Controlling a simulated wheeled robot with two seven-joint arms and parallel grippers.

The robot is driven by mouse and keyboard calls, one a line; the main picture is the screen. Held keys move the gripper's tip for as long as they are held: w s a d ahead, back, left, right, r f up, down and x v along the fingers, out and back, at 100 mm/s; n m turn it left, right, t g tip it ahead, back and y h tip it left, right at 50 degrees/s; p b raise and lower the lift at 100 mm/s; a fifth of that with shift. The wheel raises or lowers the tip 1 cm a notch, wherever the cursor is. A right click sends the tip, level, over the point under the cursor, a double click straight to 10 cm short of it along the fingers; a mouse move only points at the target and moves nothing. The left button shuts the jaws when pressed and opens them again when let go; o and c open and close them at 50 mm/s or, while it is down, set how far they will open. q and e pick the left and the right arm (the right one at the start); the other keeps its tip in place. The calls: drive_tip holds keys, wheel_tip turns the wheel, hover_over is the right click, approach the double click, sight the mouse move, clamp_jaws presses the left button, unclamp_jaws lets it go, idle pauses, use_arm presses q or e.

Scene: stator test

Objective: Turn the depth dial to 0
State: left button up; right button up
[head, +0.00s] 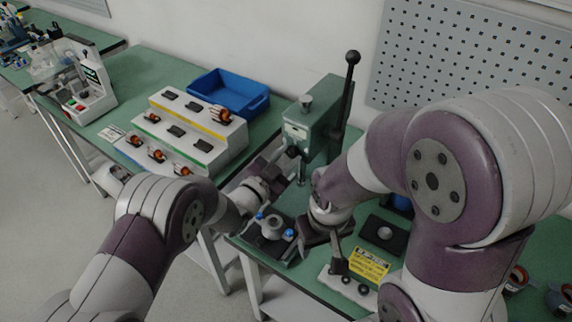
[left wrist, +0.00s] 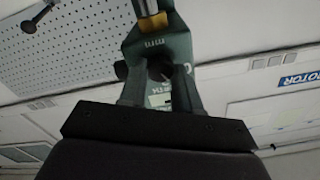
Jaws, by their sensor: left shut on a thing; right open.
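The green press (head: 318,125) stands on the bench, with a tall lever ending in a black ball. The depth dial is a small dark knob (head: 293,151) low on the press's front left; it also shows between my fingers in the left wrist view (left wrist: 158,71). My left gripper (head: 287,162) is shut on the dial, and its two fingers flank the knob in the left wrist view. The dial's marks and setting are too small to read. My right gripper (head: 326,243) is open and appears empty, low over the bench in front of the press.
A fixture with blue knobs (head: 272,228) sits between my arms. A yellow-labelled box (head: 368,264) stands close by my right gripper. A stepped rack of parts (head: 196,135) and a blue bin (head: 232,92) are at left. A perforated panel (head: 475,60) is behind.

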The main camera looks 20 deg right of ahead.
use_arm(q)
drive_tip(key=n, duration=0.1)
drive_tip(key=n+b, duration=0.1)
drive_tip(key=shift+f+n, duration=0.2)
drive_tip(key=shift+n, duration=0.1)
drive_tip(key=shift+n+b, duration=0.9)
drive_tip(key=shift+n, duration=0.5)
drive_tip(key=shift+r, duration=0.1)
drive_tip(key=o, duration=1.1)
drive_tip(key=shift+c, duration=0.2)
